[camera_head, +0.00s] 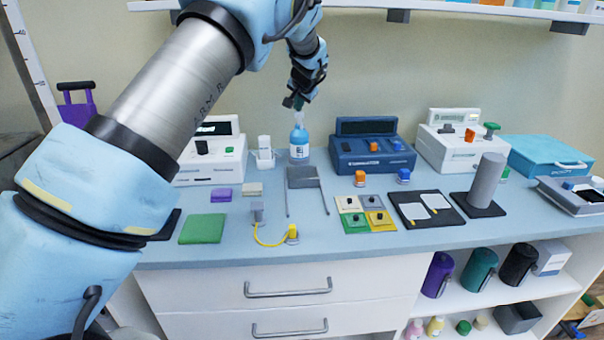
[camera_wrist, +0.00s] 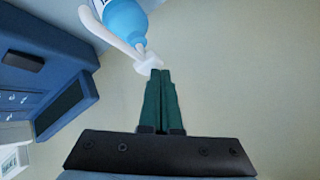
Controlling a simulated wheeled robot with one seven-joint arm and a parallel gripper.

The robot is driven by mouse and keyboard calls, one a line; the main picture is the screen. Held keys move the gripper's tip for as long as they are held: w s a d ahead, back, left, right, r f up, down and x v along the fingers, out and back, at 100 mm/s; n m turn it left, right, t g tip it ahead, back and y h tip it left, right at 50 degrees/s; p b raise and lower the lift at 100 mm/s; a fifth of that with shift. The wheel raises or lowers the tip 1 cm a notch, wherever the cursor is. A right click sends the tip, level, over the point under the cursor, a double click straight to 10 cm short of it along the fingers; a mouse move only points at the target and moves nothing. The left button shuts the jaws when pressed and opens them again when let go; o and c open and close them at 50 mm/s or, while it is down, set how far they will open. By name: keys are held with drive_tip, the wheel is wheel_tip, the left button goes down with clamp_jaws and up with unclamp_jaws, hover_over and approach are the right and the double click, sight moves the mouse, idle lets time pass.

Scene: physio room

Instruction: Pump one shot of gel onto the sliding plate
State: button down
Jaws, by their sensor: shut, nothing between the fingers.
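The gel bottle (camera_head: 299,145) is light blue with a white pump top and stands upright at the back of the counter. It also shows at the top of the wrist view (camera_wrist: 126,18), with its white pump head (camera_wrist: 147,62) close to my fingertips. A grey plate (camera_head: 303,183) on two thin rails lies in front of the bottle; it looks like the sliding plate. I see no gel on it. My gripper (camera_head: 298,104) is above the pump head, its green fingers (camera_wrist: 160,72) shut together and empty. Whether the fingertips touch the pump head I cannot tell.
A dark blue device (camera_head: 372,150) stands right of the bottle, and a white holder (camera_head: 264,155) and a white device (camera_head: 212,160) stand left. A yellow cable (camera_head: 268,241) lies in front.

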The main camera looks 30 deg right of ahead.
sight(298, 114)
drive_tip(key=shift+r, duration=0.1)
drive_tip(key=shift+r+p, duration=1.6)
drive_tip(key=shift+r, duration=1.4)
drive_tip(key=s+a+f+n+g+y, duration=0.1)
drive_tip(key=a+f+n+g, duration=0.15)
drive_tip(key=a, duration=1.35)
drive_tip(key=s+a+f+n+g+y, duration=0.15)
drive_tip(key=a+n, duration=0.25)
drive_tip(key=a, duration=1.2)
drive_tip(key=s+a+f+n+g, duration=0.1)
drive_tip(key=s+a+f+n, duration=0.1)
drive_tip(key=s+a, duration=0.8)
drive_tip(key=s+a+f+n+g, duration=0.2)
drive_tip(key=s+a+n, duration=0.1)
drive_tip(key=s+a, duration=0.7)
drive_tip(key=s, duration=0.4)
drive_tip(key=shift+s, duration=0.4)
